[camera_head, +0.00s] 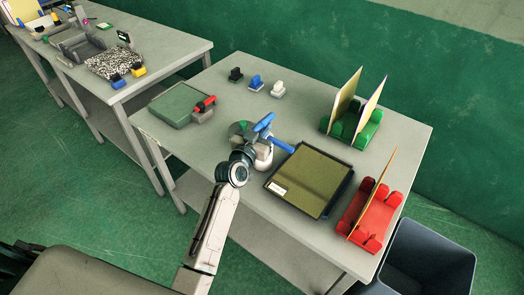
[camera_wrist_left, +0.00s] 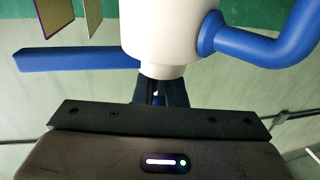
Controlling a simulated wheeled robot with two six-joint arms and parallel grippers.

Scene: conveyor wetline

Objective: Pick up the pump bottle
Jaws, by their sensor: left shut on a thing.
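The pump bottle (camera_head: 263,160) has a white body and blue parts. It is near the middle of the table, partly hidden by my left gripper (camera_head: 252,151). In the left wrist view the white body (camera_wrist_left: 165,30) fills the top middle, with a curved blue tube (camera_wrist_left: 265,45) to its right. My left gripper also shows there (camera_wrist_left: 160,93), its dark fingers shut on the narrow lower end of the white part. A straight blue bar (camera_wrist_left: 75,58) shows to the left; I cannot tell whether it belongs to the bottle. Whether the bottle is off the table is unclear.
A dark-rimmed tray (camera_head: 311,181) lies just right of the bottle. A green rack (camera_head: 368,132) and a red rack (camera_head: 362,219) hold upright sheets. A green box (camera_head: 178,104) is at left; several small stamp-like things, including a blue one (camera_head: 255,83), stand behind. A dark bin (camera_head: 430,260) is front right.

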